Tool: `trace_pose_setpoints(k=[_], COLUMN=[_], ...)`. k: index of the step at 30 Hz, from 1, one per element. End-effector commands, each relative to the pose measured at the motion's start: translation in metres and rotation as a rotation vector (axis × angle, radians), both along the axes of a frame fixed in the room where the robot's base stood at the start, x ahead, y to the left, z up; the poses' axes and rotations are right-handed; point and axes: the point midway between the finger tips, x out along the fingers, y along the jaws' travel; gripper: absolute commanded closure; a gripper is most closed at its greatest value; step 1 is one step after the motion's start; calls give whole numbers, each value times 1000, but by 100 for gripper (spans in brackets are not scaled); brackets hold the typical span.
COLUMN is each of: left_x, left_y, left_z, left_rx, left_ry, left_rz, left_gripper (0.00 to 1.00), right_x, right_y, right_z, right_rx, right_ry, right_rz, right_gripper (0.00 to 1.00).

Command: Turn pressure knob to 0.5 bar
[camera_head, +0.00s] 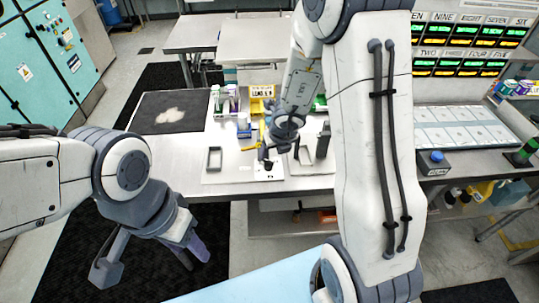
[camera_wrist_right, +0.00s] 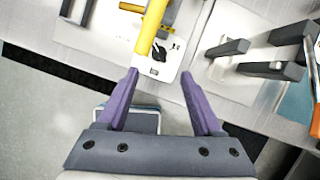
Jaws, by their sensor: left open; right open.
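The pressure knob (camera_wrist_right: 159,49) is a small black dial on a white plate (camera_wrist_right: 166,68) in the right wrist view. A small display window (camera_wrist_right: 154,72) sits below it on the plate. A yellow cylinder (camera_wrist_right: 151,28) covers part of the plate beside the knob. The white plate also shows in the head view (camera_head: 268,173), on the steel table. My right gripper (camera_wrist_right: 158,76) is open, its purple fingers apart and empty, with the knob ahead of and between the tips. My left gripper (camera_head: 152,268) is open and empty, left of the table over the dark floor mat. The display reading is too small to tell.
Dark upright brackets stand on light plates on both sides, one at the left (camera_head: 214,159) and others at the right (camera_wrist_right: 270,70). A black mat (camera_head: 160,122) lies at the table's back left. Small bottles and a yellow sign (camera_head: 262,91) stand behind.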

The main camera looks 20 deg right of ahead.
Motion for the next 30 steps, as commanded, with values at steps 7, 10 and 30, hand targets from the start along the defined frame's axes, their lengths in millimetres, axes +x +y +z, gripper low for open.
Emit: trace_pose_setpoints(k=[7,10,30], left_x=[0,0,0], left_y=[0,0,0], left_z=[-37,-49,-65], left_rx=[1,1,0], left_ry=[1,1,0], left_rz=[-2,-2,-4], left_gripper=[50,50,50], right_x=[16,24,38], right_y=[0,1,1], right_z=[-49,-65,-92], right_rx=[0,0,-1], right_ry=[1,0,-2], right_rz=[2,3,5], right_gripper=[33,33,52])
